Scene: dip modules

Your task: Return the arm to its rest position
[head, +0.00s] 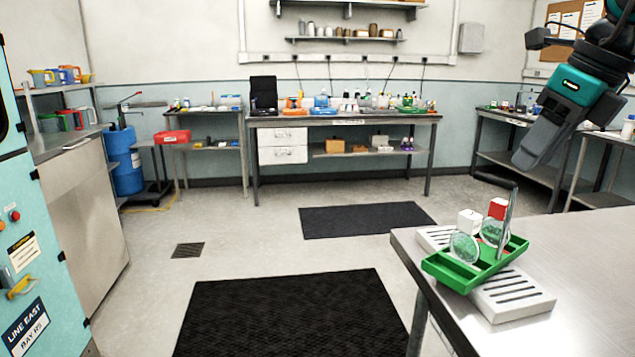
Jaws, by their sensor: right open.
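My right arm comes in at the upper right, and its gripper (530,158) hangs in the air above and behind the table, pointing down and left. It is open, with nothing seen between its fingers, and is well apart from the things on the table. A green compartment tray (456,277) rests on a white slotted rack (522,300) at the near table corner. In or at the tray are a white block (469,222), a red and white block (497,208), two round mesh-like discs (464,247) and an upright grey strip (507,222). My left gripper is out of view.
The steel table (590,245) is bare right of the rack. Dark mats (290,315) lie on the open floor. A workbench (345,121) with bottles stands at the back wall, and a side bench (505,118) stands behind my right gripper. A cabinet (30,250) stands left.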

